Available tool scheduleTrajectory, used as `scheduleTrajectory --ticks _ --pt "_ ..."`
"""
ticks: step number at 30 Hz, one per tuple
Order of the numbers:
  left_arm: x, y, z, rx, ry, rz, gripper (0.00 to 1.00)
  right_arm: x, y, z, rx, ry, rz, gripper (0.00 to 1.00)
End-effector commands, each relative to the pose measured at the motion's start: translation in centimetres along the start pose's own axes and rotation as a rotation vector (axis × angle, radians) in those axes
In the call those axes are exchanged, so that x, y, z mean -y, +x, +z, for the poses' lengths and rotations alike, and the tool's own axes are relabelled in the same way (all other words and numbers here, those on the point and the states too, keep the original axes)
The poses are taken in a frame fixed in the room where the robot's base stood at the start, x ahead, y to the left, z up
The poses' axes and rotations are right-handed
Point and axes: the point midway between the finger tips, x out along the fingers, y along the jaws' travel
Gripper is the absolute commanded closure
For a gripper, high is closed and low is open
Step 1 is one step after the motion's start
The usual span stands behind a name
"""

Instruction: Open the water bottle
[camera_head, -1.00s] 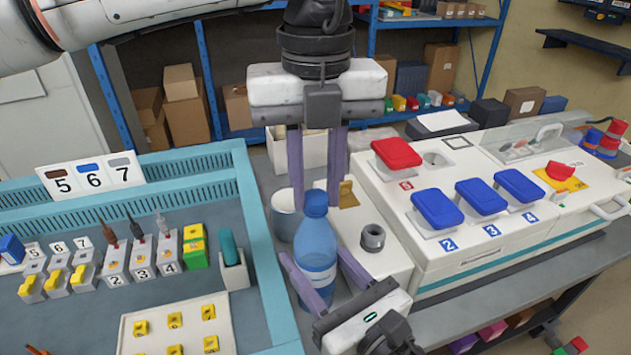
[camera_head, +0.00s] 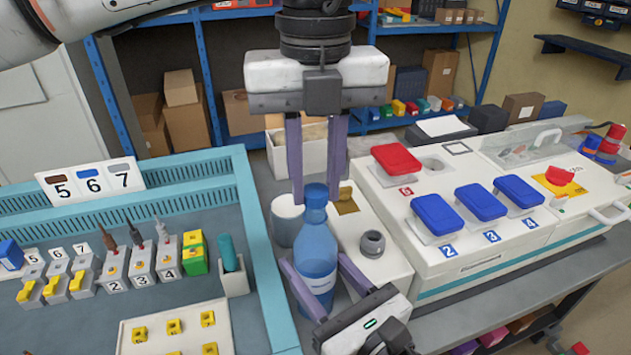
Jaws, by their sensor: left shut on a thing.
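A blue, see-through water bottle (camera_head: 316,248) stands upright in the middle of the view. Its blue cap (camera_head: 315,194) is at the top, between the fingertips of my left gripper (camera_head: 316,190), which points straight down from above and is shut on the cap. I cannot tell whether the cap is apart from the bottle's neck. My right gripper (camera_head: 322,275) reaches up from the lower right, with one finger along each side of the bottle's lower body. It looks shut on the bottle. The fingers hide part of the bottle's sides.
A white box with a grey round socket (camera_head: 372,243) is to the right. A machine with red and blue buttons (camera_head: 480,203) stands further right. A teal-edged tray (camera_head: 262,270) with numbered blocks fills the left.

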Motion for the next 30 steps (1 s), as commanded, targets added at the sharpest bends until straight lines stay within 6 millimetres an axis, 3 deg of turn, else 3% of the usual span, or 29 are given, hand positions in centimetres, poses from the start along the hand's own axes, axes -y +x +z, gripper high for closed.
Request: scheduleTrajectory --ticks 13,24,30 --pt "0.0 -0.4 0.0 0.000 0.000 0.000 1.00 0.0 0.0 0.0 0.000 -0.001 0.000 1.00" --pt "0.0 -4.2 0.0 0.000 0.000 0.000 1.00 0.0 0.0 0.0 0.000 -0.001 0.000 1.00" --pt "0.0 -4.2 0.0 0.000 0.001 0.001 1.00 0.0 0.0 0.0 0.000 0.000 0.000 1.00"
